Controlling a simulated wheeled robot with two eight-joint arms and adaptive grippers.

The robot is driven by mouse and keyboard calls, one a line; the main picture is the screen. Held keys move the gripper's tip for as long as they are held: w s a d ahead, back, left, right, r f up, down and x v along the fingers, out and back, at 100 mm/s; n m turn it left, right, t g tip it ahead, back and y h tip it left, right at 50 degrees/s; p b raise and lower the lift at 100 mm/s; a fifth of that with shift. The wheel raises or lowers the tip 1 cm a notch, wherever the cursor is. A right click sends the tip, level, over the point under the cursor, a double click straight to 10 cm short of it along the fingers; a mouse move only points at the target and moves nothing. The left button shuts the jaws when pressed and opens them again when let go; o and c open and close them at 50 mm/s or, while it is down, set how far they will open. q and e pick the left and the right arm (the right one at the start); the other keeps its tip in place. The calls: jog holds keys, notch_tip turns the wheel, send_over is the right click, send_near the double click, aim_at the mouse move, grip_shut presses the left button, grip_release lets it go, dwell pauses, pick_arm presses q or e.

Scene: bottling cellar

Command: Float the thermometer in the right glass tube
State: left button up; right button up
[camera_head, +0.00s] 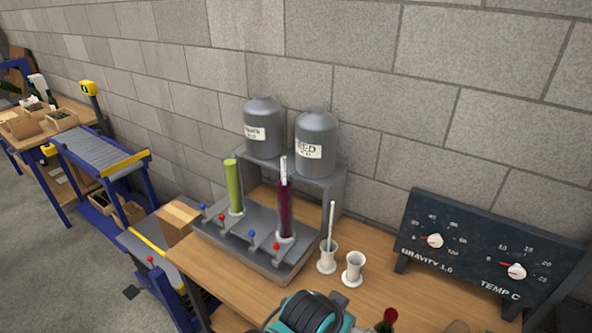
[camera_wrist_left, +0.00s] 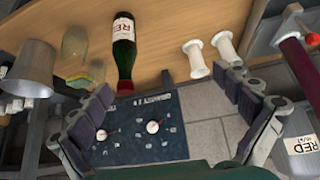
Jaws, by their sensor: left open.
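The right glass tube (camera_head: 285,212), filled dark red, stands on a grey rack; part of it shows in the wrist view (camera_wrist_left: 294,62). A pale, marked stem (camera_head: 284,169) sticks up out of its top, probably a hydrometer. A thin white rod (camera_head: 331,222), probably the thermometer, stands nearly upright in the left white holder (camera_head: 327,262). The right white holder (camera_head: 354,269) looks empty. My left gripper (camera_wrist_left: 168,88) is open and empty, its fingers apart, with the panel beyond them. Teal and black parts of my left arm show at the head view's bottom. My right gripper is out of view.
The left tube (camera_head: 234,188) holds yellow-green liquid. Two grey tanks (camera_head: 315,146) stand behind. Small levers line the rack's front. A dial panel (camera_head: 480,255) stands at right. A bottle labelled RED (camera_wrist_left: 123,55) and a grey bucket (camera_wrist_left: 30,72) are on the wooden bench.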

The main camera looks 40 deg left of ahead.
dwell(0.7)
pick_arm(q)
jog(key=w+a+r+m+y, duration=0.3)
jog(key=w+a+m+y, duration=0.2)
jog(key=w+a+m, duration=0.1)
jog(key=w+a+r+m+y+b, duration=0.1)
jog(key=w+a+r+m+y, duration=0.3)
jog(key=a, duration=0.7)
jog(key=w+a+r+m+y, duration=0.4)
jog(key=w+a+m+y, duration=0.3)
jog(key=m, duration=0.5)
jog(key=shift+w+a+g+y+b, duration=0.4)
jog(key=shift+w+a, duration=0.05)
jog(key=shift+a, duration=0.8)
jog(key=shift+d, duration=0.1)
jog(key=v, duration=1)
